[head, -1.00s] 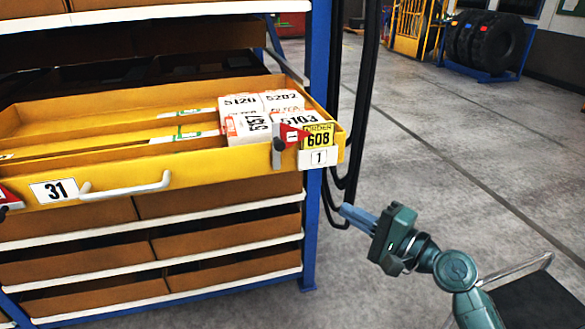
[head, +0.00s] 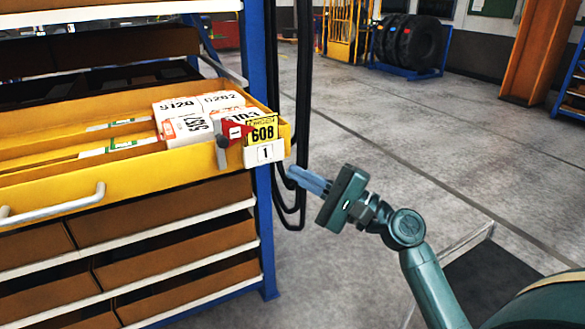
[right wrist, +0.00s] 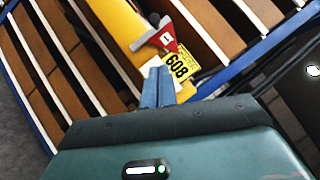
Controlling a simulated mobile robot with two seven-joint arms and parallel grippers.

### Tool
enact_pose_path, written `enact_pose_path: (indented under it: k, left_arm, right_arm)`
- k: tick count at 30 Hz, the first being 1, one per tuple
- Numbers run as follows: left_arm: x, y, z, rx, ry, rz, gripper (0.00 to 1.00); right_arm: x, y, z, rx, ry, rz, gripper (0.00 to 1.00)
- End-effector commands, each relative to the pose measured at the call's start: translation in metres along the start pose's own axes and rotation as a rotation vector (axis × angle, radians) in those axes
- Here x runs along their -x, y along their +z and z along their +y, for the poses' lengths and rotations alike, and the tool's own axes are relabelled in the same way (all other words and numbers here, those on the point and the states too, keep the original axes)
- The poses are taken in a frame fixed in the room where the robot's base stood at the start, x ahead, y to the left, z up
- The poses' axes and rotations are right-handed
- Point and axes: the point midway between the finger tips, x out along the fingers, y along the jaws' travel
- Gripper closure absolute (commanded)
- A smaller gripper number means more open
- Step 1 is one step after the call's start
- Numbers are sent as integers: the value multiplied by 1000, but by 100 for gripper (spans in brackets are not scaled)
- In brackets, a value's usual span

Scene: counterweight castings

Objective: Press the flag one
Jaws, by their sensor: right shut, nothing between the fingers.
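A small red flag (head: 236,132) marked with a white label is mounted on a grey bracket at the right front corner of the open yellow drawer (head: 130,173). It also shows in the right wrist view (right wrist: 167,40). Beside it are a yellow tag reading 608 (head: 262,130) and a white tag reading 1 (head: 265,153). My right gripper (head: 292,173) is shut and empty, its blue fingers pointing toward the drawer corner. It is to the right of and a little below the flag, apart from it in the head view. My left gripper is not in view.
White boxes (head: 184,125) with printed numbers lie in the drawer behind the flag. A blue rack post (head: 257,60) and black hanging cables (head: 302,90) stand just right of the drawer. Open concrete floor (head: 400,130) lies to the right.

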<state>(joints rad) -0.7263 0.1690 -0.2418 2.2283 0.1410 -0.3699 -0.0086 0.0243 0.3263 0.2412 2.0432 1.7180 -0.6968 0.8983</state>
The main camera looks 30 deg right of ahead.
Motion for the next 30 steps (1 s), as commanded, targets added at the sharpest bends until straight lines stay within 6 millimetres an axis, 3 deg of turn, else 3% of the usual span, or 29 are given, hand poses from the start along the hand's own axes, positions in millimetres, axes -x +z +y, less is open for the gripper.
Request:
enact_pose_path:
  k: [11, 12, 19, 30]
  left_arm:
    - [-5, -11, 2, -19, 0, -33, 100]
    - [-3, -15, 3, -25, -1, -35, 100]
    - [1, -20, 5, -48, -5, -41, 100]
    - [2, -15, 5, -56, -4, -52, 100]
  right_arm:
    - [-82, 2, -3, -2, -2, -2, 100]
    - [-86, 9, -4, -2, -1, -3, 100]
    - [-102, 26, -2, -1, -1, -1, 100]
    - [-105, 29, 0, 0, -1, 0, 100]
